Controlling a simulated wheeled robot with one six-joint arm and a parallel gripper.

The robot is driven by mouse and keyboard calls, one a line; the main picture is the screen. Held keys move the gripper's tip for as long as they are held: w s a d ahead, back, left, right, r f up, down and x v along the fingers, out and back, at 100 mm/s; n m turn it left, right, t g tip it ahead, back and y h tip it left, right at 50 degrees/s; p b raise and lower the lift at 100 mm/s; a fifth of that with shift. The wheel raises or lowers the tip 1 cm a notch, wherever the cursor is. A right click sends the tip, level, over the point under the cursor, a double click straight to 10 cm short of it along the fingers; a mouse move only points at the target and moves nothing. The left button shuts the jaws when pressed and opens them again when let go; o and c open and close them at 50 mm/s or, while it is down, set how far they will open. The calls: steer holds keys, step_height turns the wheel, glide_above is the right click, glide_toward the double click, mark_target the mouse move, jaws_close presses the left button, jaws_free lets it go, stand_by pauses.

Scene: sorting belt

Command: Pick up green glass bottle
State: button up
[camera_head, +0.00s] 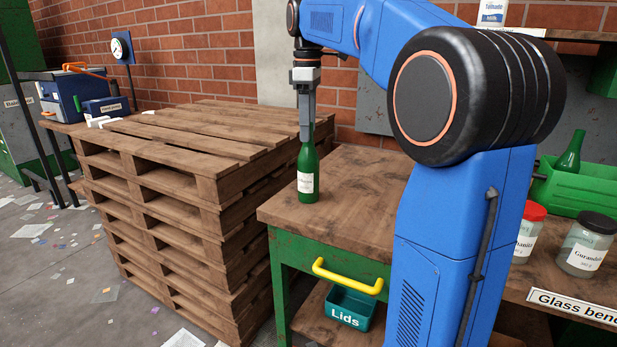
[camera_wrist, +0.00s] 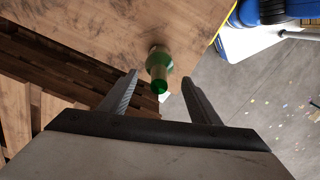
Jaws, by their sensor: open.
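A green glass bottle (camera_head: 307,172) with a white label stands upright on the wooden top of the green bench (camera_head: 346,207), near its left edge. My gripper (camera_head: 305,138) points straight down at the bottle's neck, its fingers overlapping the neck in the head view. In the wrist view the bottle (camera_wrist: 160,68) is seen from above, its mouth between and slightly beyond the open fingertips of my gripper (camera_wrist: 160,77). The fingers show clear gaps on both sides of the neck. Whether they reach down beside the neck is hard to tell.
A tall stack of wooden pallets (camera_head: 193,170) stands close left of the bench. A second green bottle (camera_head: 571,153) leans in a green crate (camera_head: 583,190) at the right, near two lidded jars (camera_head: 588,247). A teal Lids bin (camera_head: 350,306) sits below the bench's yellow handle (camera_head: 346,277).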

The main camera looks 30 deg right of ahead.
glide_above(308, 163)
steer(key=w+d, duration=0.2)
steer(key=shift+w+a+f, duration=0.1)
steer(key=shift+f, duration=1.1)
steer(key=shift+w+a+f, duration=0.1)
steer(key=shift+f, duration=1.05)
steer(key=shift+c, duration=0.6)
jaws_close()
